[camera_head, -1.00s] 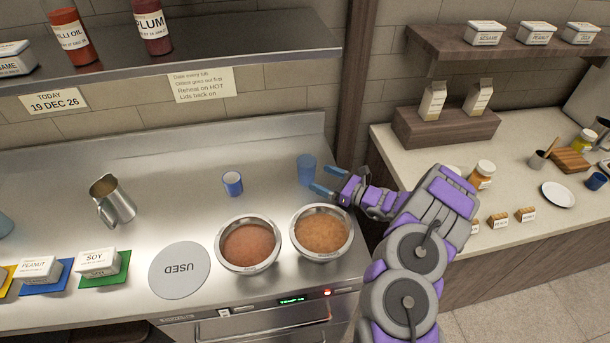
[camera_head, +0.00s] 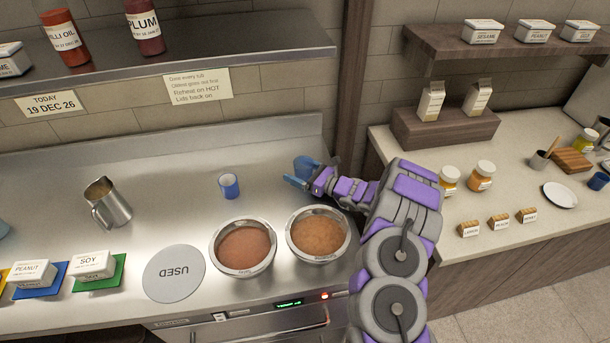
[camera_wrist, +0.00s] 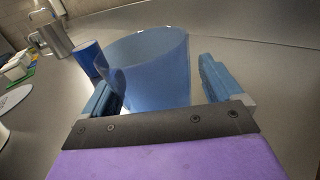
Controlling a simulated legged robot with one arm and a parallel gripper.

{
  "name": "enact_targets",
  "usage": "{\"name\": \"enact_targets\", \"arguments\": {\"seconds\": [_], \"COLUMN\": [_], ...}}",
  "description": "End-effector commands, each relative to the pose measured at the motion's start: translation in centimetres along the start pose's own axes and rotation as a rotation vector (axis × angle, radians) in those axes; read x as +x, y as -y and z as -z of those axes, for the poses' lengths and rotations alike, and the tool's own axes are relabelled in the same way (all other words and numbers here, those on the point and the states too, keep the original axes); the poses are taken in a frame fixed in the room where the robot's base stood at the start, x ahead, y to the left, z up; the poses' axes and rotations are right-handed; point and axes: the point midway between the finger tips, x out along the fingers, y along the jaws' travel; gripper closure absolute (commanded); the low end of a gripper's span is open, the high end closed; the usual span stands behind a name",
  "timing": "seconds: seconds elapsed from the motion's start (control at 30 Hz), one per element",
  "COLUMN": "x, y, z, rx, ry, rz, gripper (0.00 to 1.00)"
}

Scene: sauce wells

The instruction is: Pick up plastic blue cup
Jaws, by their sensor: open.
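A translucent blue plastic cup (camera_head: 303,165) stands on the steel counter behind the two sauce wells. In the wrist view the cup (camera_wrist: 150,70) stands upright between the fingers of my gripper (camera_wrist: 160,92), one finger at each side. My gripper (camera_head: 303,180) is open around it. The right finger is apart from the cup; I cannot tell whether the left one touches. A smaller blue cup with a white mark (camera_head: 229,186) stands to the left, and it also shows in the wrist view (camera_wrist: 88,57).
Two sauce wells (camera_head: 243,248) (camera_head: 318,234) sit in the counter in front of the cup. A shelf (camera_head: 200,52) overhangs the counter. Counter between pitcher and small cup is clear.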

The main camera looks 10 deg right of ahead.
Motion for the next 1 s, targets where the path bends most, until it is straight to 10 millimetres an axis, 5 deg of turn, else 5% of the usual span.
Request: {"name": "enact_targets", "arguments": {"seconds": [0.6,0.87,1.0], "x": [-0.1,-0.1,-0.1], "y": [0.0,0.0,0.0], "z": [0.1,-0.1,-1.8], "rx": [0.001,0.001,-0.002], "ry": [-0.003,-0.002,0.001], "rz": [0.001,0.001,0.002], "gripper": [0.62,0.62,0.62]}}
